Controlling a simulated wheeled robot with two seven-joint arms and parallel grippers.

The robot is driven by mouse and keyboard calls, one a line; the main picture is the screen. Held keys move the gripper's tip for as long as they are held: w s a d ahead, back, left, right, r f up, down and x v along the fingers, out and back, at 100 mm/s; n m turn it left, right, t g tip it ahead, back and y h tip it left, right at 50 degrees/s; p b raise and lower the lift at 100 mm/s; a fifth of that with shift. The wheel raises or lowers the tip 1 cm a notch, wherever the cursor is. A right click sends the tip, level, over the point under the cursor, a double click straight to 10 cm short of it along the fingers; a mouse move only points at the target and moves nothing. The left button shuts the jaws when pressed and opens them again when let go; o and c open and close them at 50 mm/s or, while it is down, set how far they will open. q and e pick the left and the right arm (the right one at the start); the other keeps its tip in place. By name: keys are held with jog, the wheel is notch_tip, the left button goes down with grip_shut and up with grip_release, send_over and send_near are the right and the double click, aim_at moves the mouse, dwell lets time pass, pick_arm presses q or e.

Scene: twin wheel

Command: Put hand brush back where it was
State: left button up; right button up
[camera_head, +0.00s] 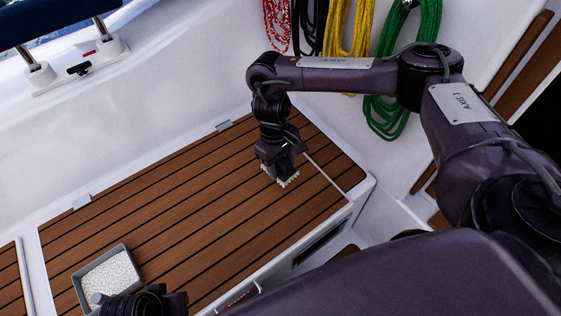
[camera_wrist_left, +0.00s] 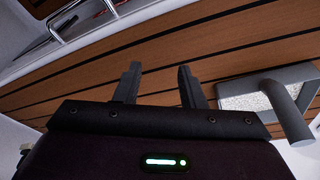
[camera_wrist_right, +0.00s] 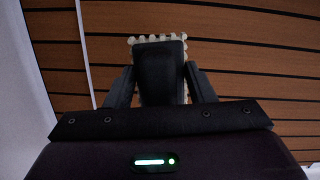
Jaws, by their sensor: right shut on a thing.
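The hand brush (camera_head: 287,178) has a black body and pale bristles. My right gripper (camera_head: 279,154) is shut on it and holds it over the right part of the slatted wooden bench. I cannot tell whether the bristles touch the wood. In the right wrist view the brush (camera_wrist_right: 160,88) sits between both fingers, bristles showing at its far end. My left gripper (camera_wrist_left: 158,85) is open and empty in the left wrist view. In the head view only dark parts of the left arm show at the bottom edge.
A grey tray (camera_head: 77,292) of white granules stands on the bench at the lower left. A grey tube stands at the tray in the left wrist view (camera_wrist_left: 286,108). Coiled ropes (camera_head: 430,25) hang on the white wall behind. The bench's middle is clear.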

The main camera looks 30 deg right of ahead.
aim_at(282, 188)
pick_arm(q)
jog(key=shift+a+r, duration=0.1)
